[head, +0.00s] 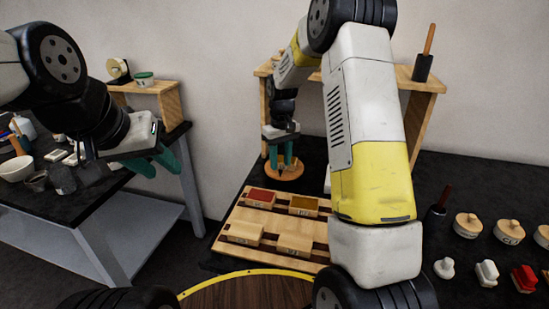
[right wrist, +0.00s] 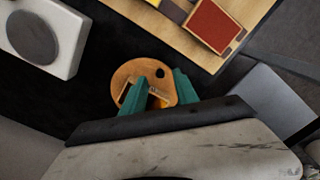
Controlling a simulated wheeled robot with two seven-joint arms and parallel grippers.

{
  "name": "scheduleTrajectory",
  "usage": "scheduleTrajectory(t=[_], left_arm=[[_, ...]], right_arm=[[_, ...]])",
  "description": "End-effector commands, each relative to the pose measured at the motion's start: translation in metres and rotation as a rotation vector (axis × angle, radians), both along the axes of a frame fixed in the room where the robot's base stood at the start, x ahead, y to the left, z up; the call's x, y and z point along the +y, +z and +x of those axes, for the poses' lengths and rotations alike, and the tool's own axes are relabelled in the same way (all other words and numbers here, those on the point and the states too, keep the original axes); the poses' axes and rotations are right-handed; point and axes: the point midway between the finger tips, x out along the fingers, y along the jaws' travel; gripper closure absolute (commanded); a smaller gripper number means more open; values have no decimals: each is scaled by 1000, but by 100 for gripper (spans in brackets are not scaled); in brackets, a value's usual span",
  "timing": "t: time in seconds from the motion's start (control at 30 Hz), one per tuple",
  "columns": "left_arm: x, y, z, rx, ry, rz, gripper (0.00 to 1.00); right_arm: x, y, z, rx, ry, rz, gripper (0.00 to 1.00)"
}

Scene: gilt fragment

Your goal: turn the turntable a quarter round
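The turntable, a small round wooden disc (head: 284,172), lies on the dark bench behind the tray. It also shows in the right wrist view (right wrist: 128,73), with a dark spot near its edge. My right gripper (head: 283,164) is over the disc, fingers pointing down. In the right wrist view its green fingers (right wrist: 161,83) stand apart across the disc. A small pale and golden piece (right wrist: 156,101) shows between them, partly hidden; I cannot tell whether they touch it. My left gripper (head: 164,172) is far to the left, with its fingers apart and empty, away from the turntable.
A wooden tray (head: 229,225) with red, ochre and plain blocks lies in front of the turntable. A wooden shelf (head: 425,85) stands behind. Lidded jars (head: 467,224) and small pieces stand at right. A cluttered side table (head: 80,205) is at left. A yellow-rimmed round surface (head: 245,290) is in front.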

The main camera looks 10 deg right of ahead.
Motion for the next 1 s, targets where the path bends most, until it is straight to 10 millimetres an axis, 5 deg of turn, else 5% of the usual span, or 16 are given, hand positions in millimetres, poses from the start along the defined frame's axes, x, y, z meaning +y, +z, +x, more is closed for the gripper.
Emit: scheduleTrajectory(t=[0.2,0.47,0.7,1.0], left_arm=[[0,0,0,0,0,0,64],[0,0,0,0,0,0,64],[0,0,0,0,0,0,64],[0,0,0,0,0,0,64]], right_arm=[[0,-21,-1,2,0,-1,64],[0,-23,0,0,0,0,64],[0,-22,0,0,0,0,100],[0,-22,0,-1,0,0,100]])
